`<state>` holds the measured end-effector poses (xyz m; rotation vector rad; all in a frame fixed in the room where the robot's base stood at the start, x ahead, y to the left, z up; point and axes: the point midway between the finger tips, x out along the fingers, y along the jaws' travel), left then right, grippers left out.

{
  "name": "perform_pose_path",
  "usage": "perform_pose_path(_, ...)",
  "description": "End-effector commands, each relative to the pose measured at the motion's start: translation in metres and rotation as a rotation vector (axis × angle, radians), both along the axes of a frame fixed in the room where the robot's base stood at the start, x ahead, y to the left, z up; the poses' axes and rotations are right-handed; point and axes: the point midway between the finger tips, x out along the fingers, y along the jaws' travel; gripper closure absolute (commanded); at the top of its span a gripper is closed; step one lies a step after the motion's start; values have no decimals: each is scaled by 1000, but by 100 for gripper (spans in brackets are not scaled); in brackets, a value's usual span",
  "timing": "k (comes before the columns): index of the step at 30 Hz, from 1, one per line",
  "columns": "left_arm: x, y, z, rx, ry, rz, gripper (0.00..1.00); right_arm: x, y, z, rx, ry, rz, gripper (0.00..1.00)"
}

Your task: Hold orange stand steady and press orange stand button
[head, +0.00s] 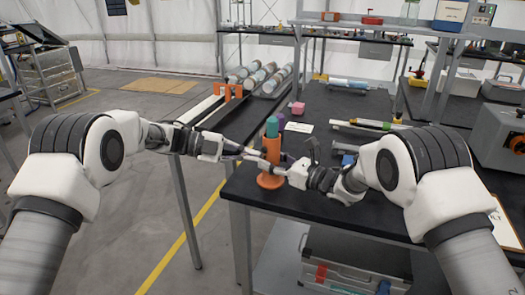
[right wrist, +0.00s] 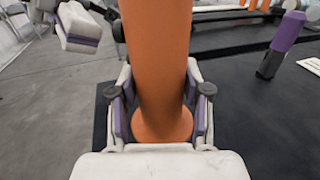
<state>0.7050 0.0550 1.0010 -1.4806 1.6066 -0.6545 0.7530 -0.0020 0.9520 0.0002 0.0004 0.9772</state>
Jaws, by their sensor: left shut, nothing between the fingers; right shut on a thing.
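The orange stand (head: 272,150) is an upright column with a wide round foot near the front left corner of the black table. A teal piece (head: 272,125) tops it; I cannot tell whether this is the button. My right gripper (head: 270,171) is shut on the lower column, coming from the right. In the right wrist view, its fingers (right wrist: 158,110) sit on both sides of the orange stand (right wrist: 157,50), just above the foot. My left gripper (head: 243,153) is shut and empty, left of the column and below the teal top. Whether it touches the column is unclear.
A pink block (head: 298,108) is farther back. A rack of several capped tubes (head: 258,78) stands at the back left. The table's front left edge is close to the stand.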

Motion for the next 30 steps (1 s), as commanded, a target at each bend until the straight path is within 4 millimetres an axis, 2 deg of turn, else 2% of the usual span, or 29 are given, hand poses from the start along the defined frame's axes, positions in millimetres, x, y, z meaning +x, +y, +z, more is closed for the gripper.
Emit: perform_pose_path(30, 6, -6, 1, 0, 0, 0, 100, 0, 0, 0, 0, 0, 0, 97)
